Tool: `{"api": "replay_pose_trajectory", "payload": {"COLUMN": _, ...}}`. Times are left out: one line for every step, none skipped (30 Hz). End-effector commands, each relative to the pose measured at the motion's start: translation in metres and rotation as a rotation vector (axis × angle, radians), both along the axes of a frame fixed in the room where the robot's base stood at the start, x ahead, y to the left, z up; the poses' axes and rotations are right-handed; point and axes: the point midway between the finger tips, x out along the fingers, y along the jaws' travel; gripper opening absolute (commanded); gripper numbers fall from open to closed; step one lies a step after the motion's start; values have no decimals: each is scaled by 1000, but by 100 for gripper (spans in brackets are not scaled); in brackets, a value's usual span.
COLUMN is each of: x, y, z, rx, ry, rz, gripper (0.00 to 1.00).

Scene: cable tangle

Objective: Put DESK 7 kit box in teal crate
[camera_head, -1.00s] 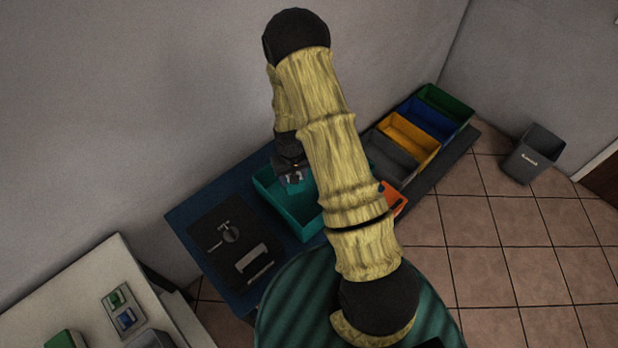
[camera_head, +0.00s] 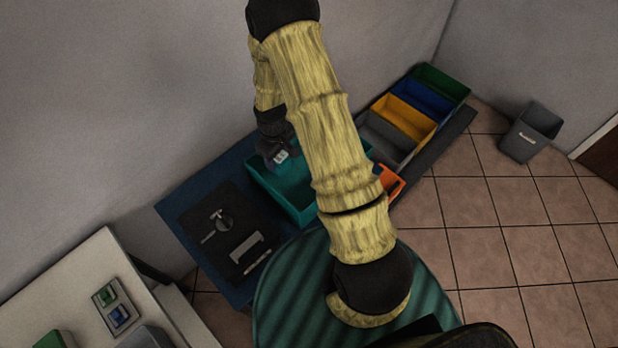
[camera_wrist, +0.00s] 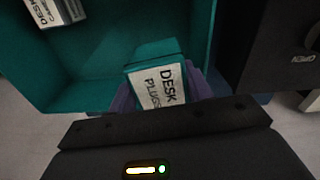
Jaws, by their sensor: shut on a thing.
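The teal crate (camera_head: 306,212) stands on the blue table, partly hidden behind my arm; its inside wall also shows in the wrist view (camera_wrist: 45,85). My gripper (camera_head: 277,154) is over the crate's left part. In the wrist view my gripper (camera_wrist: 163,92) is shut on a small teal kit box (camera_wrist: 150,52), with purple fingers on both sides. Its white label reads "DESK" and "PLUGS"; the number is not readable. Another labelled box (camera_wrist: 57,12) shows inside the crate at the top left. Whether the held box touches the crate floor, I cannot tell.
A dark mat with tools (camera_head: 222,235) lies left of the crate. An orange bin (camera_head: 392,184) is partly hidden at its right, with grey, yellow, blue and green bins (camera_head: 407,115) beyond. A pale table (camera_head: 75,285) is at lower left. A waste bin (camera_head: 530,132) stands on the floor.

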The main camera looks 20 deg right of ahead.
Motion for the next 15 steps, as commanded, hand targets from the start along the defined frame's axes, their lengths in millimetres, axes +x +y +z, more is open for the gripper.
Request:
{"api": "replay_pose_trajectory", "payload": {"x": 3, "y": 0, "z": -14, "rx": 0, "ry": -4, "rz": 117, "gripper": 25}}
{"api": "replay_pose_trajectory", "payload": {"x": 5, "y": 0, "z": -15, "rx": 2, "ry": -6, "rz": 193, "gripper": 25}}
{"api": "replay_pose_trajectory", "payload": {"x": 6, "y": 0, "z": -17, "rx": 1, "ry": -4, "rz": 295, "gripper": 25}}
{"api": "replay_pose_trajectory", "payload": {"x": 8, "y": 0, "z": -18, "rx": 0, "ry": -6, "rz": 370, "gripper": 25}}
{"api": "replay_pose_trajectory", "payload": {"x": 9, "y": 0, "z": -19, "rx": 1, "ry": -6, "rz": 446, "gripper": 25}}
{"api": "replay_pose_trajectory", "payload": {"x": 11, "y": -2, "z": -20, "rx": 1, "ry": -6, "rz": 545, "gripper": 25}}
{"api": "replay_pose_trajectory", "payload": {"x": 13, "y": -2, "z": -20, "rx": -1, "ry": -7, "rz": 620, "gripper": 25}}
{"api": "replay_pose_trajectory", "payload": {"x": 14, "y": -3, "z": -20, "rx": 0, "ry": -6, "rz": 689, "gripper": 25}}
{"api": "replay_pose_trajectory", "payload": {"x": 16, "y": -4, "z": -21, "rx": 0, "ry": -6, "rz": 782, "gripper": 25}}
{"api": "replay_pose_trajectory", "payload": {"x": 17, "y": -5, "z": -21, "rx": -1, "ry": -7, "rz": 852, "gripper": 25}}
{"api": "replay_pose_trajectory", "payload": {"x": 18, "y": -6, "z": -21, "rx": 0, "ry": -5, "rz": 919, "gripper": 25}}
{"api": "replay_pose_trajectory", "payload": {"x": 20, "y": -8, "z": -21, "rx": -1, "ry": -6, "rz": 1005, "gripper": 25}}
{"api": "replay_pose_trajectory", "payload": {"x": 22, "y": -9, "z": -21, "rx": -1, "ry": -6, "rz": 1066, "gripper": 25}}
{"api": "replay_pose_trajectory", "payload": {"x": 23, "y": -10, "z": -21, "rx": -1, "ry": -5, "rz": 1126, "gripper": 25}}
{"api": "replay_pose_trajectory", "payload": {"x": 25, "y": -11, "z": -20, "rx": 0, "ry": -4, "rz": 1198, "gripper": 25}}
